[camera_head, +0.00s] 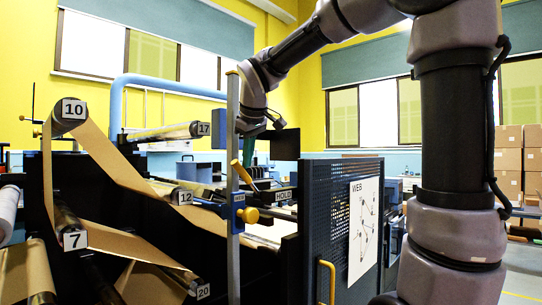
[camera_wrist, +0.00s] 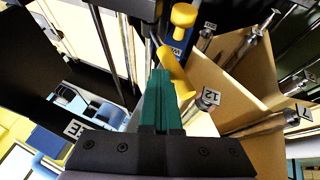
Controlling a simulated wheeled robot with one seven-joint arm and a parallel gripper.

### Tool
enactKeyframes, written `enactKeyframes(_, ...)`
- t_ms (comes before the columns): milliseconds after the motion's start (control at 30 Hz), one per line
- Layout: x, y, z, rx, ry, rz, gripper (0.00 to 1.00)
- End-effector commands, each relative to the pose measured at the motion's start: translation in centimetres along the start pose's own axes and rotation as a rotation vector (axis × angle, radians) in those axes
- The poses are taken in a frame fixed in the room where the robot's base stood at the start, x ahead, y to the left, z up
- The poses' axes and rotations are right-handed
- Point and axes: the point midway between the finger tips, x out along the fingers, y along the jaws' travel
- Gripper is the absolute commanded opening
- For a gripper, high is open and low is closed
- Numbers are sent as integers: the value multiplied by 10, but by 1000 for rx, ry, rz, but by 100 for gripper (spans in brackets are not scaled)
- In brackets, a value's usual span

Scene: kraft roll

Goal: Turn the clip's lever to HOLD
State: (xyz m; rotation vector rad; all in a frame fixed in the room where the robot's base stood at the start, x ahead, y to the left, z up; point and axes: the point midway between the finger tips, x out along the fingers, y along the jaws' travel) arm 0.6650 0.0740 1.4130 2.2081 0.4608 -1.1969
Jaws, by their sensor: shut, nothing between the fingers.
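The clip's yellow lever (camera_head: 241,173) slants up and left from its pivot beside the grey upright post. A HOLD label (camera_head: 284,195) is right of the lever's lower end. The blue clip block (camera_head: 239,200) with a small, unreadable label and a yellow knob (camera_head: 248,215) is below. My gripper (camera_head: 248,153), with green fingers, points down close to the lever's upper end. In the wrist view the shut fingers (camera_wrist: 160,78) are beside the lever (camera_wrist: 176,72), on its left; I cannot tell whether they touch. The knob (camera_wrist: 184,15) is beyond.
Brown kraft web (camera_head: 110,155) runs over numbered rollers at left, including roller 10 (camera_head: 70,112) and roller 12 (camera_head: 184,197). A dark mesh guard panel (camera_head: 325,220) with a WEB diagram (camera_head: 363,225) stands at right. Cardboard boxes (camera_head: 510,160) are stacked far right.

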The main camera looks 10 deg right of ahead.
Motion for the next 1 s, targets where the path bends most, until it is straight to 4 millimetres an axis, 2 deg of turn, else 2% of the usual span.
enactKeyframes(233, 7, -28, 3, -102, -6, 187, 0)
enactKeyframes(400, 13, -40, 6, -94, -7, 178, 0)
enactKeyframes(1000, 24, -57, 11, -92, -11, 173, 0)
